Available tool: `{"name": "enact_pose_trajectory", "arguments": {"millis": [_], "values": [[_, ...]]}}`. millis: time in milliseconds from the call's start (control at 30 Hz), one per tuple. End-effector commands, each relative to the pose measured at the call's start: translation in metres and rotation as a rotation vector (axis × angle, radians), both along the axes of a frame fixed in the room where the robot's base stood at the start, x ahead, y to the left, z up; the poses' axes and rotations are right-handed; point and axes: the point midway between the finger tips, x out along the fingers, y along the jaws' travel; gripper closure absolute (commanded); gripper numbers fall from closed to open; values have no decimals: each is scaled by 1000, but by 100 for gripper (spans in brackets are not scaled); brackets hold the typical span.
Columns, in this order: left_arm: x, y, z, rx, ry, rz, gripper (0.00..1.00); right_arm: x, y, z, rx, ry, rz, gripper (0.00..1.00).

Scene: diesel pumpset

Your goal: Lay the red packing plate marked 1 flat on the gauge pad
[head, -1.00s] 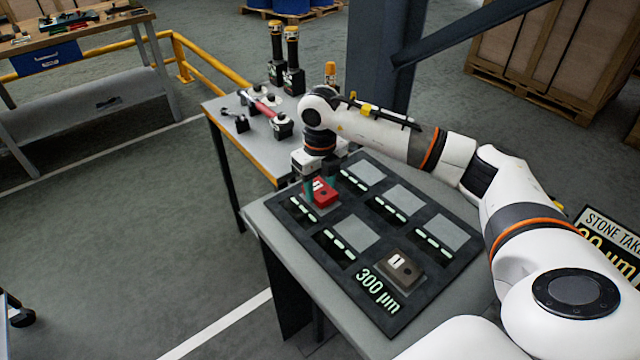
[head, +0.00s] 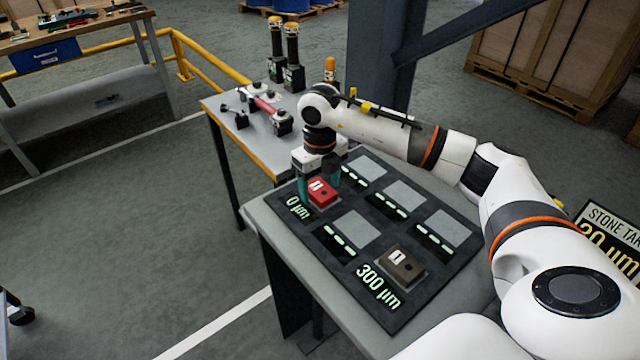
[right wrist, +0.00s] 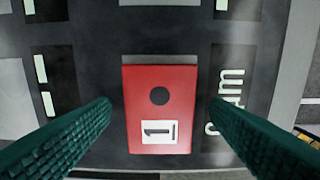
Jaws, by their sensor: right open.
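The red packing plate (head: 323,195), with a white label marked 1 and a dark round hole, lies apparently flat at the back left square of the dark gauge mat (head: 318,238). The readout beside it says 0 µm. It also shows in the right wrist view (right wrist: 160,103), centred between my fingers. My right gripper (head: 318,184) is low around the plate and open, with a gap on each side of it in the right wrist view (right wrist: 160,108). The pad under the plate is mostly hidden. My left gripper is out of view.
A brown plate marked 1 (head: 402,264) sits on the front pad reading 300 µm. Several other grey pads are bare and show dashes. A side table (head: 255,135) with tools stands behind left. A dark post (head: 384,60) rises behind my arm.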

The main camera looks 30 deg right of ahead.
Motion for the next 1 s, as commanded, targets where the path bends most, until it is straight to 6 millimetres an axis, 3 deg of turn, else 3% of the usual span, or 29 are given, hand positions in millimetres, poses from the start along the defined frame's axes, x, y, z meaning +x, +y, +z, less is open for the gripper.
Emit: {"name": "enact_pose_trajectory", "arguments": {"millis": [500,700,1000], "values": [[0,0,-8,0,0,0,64,1,0,98,1,-6,1,29],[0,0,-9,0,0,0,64,1,0,114,1,-4,0,29],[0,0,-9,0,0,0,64,0,0,116,1,-3,0,29]]}}
